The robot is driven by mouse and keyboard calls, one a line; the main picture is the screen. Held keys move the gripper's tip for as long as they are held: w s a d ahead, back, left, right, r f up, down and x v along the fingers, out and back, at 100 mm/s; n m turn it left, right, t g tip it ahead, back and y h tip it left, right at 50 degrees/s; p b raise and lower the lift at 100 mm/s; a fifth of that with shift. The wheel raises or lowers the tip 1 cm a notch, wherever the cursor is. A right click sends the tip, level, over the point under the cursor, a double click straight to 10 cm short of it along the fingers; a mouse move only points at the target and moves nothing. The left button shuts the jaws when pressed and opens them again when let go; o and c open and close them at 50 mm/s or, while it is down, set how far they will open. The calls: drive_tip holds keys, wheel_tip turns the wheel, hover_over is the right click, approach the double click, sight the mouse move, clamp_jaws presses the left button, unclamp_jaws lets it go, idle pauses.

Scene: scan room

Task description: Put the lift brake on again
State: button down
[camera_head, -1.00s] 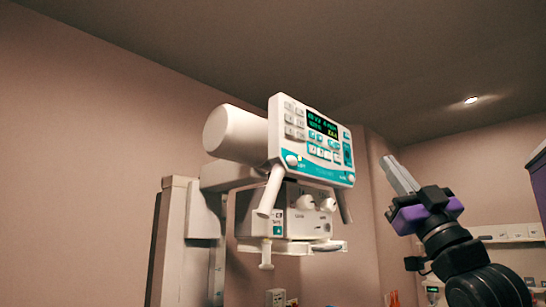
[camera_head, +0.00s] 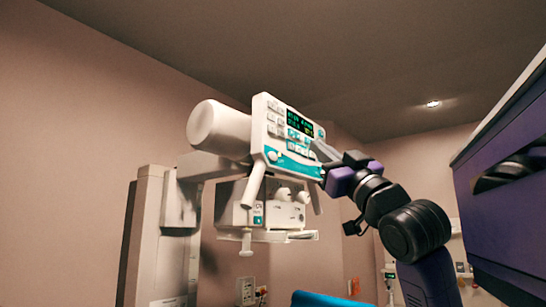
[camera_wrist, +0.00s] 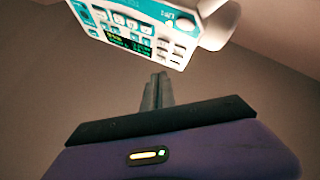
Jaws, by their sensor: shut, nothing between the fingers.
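The X-ray head's control panel (camera_head: 272,130) is white and teal, with keys, a lit display (camera_head: 299,123) and a pale round knob (camera_head: 272,155) at its lower left. The panel also shows upside down in the wrist view (camera_wrist: 150,30), with the knob (camera_wrist: 186,25) at its upper right. The small lettering is too blurred to tell which control is the lift brake. My gripper (camera_head: 318,148) is shut and empty. Its grey fingers overlap the panel's right edge in the head view. In the wrist view its fingertips (camera_wrist: 157,76) are below the panel; contact is unclear.
Two white handles (camera_head: 254,183) hang below the panel, above the collimator box (camera_head: 275,212). The tube housing (camera_head: 218,128) and column (camera_head: 150,230) are at left. A dark purple cabinet (camera_head: 510,150) stands close at right. A blue surface (camera_head: 325,299) shows at the bottom.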

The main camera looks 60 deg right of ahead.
drive_tip(key=w+d, duration=0.2)
drive_tip(key=w, duration=0.6)
drive_tip(key=shift+w+p, duration=0.2)
drive_tip(key=shift+p, duration=0.1)
drive_tip(key=shift+w+d, duration=0.1)
idle(1.8)
drive_tip(key=shift+w+d, duration=0.1)
drive_tip(key=shift+w, duration=0.2)
drive_tip(key=shift+w, duration=0.4)
idle(0.6)
drive_tip(key=shift+s, duration=0.8)
drive_tip(key=shift+s+a+b, duration=0.1)
drive_tip(key=shift+s+a, duration=0.15)
drive_tip(key=shift+s, duration=0.55)
drive_tip(key=shift+s+a+b, duration=0.1)
drive_tip(key=shift+s+a, duration=0.15)
drive_tip(key=shift+s, duration=0.6)
drive_tip(key=shift+s+a+b, duration=0.1)
drive_tip(key=shift+s+a, duration=0.15)
drive_tip(key=shift+s, duration=0.55)
